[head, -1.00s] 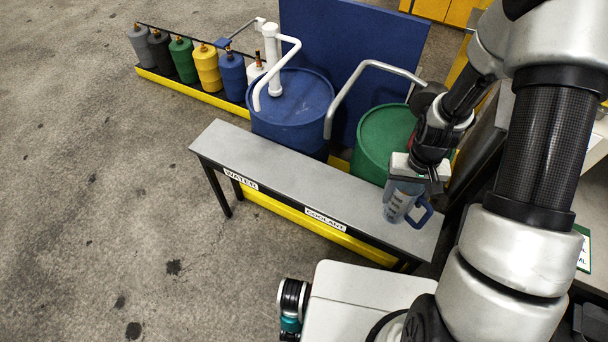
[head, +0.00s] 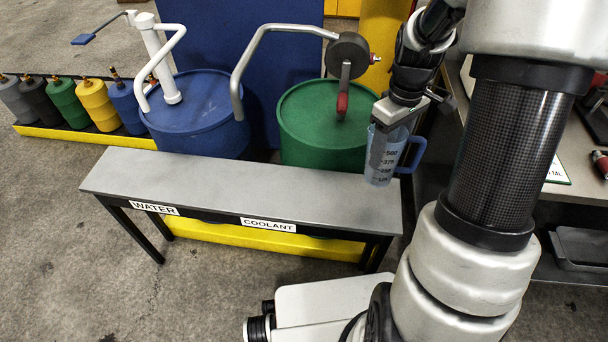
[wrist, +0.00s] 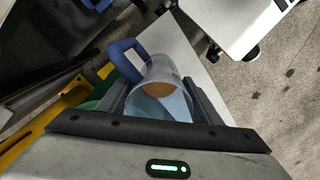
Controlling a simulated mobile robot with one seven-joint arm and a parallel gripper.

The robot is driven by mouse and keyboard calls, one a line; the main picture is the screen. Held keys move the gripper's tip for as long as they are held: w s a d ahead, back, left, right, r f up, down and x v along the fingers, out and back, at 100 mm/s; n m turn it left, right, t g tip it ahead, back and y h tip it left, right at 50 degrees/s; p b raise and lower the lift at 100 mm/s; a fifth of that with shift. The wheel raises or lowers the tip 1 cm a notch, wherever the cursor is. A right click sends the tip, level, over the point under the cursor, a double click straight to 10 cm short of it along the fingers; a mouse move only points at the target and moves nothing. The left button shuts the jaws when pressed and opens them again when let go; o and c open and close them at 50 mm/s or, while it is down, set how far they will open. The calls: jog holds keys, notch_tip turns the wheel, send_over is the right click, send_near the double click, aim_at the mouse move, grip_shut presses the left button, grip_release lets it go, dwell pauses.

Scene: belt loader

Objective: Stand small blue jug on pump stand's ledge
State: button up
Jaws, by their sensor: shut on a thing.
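The small blue jug (head: 382,158) is translucent with dark level marks and a blue handle on its right side. My gripper (head: 389,125) is shut on the jug from above and holds it upright at the right end of the pump stand's grey ledge (head: 240,188). Whether the jug's base touches the ledge I cannot tell. In the wrist view the jug (wrist: 160,92) sits between the two dark fingers (wrist: 165,100), with its handle toward the upper left. The ledge carries a WATER label (head: 155,208) and a COOLANT label (head: 268,225) on its front.
Behind the ledge stand a blue drum (head: 195,115) with a white pump and a green drum (head: 320,125) with a grey crank pump. Several coloured cylinders (head: 95,100) stand at left. A grey bench (head: 575,160) is at right. The ledge's left and middle are clear.

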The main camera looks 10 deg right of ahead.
aim_at(380, 177)
notch_tip(380, 177, down, 10)
jog(key=b, duration=0.3)
dwell(0.3)
jog(key=shift+f, duration=0.1)
jog(key=o, duration=1.3)
jog(key=shift+c, duration=0.2)
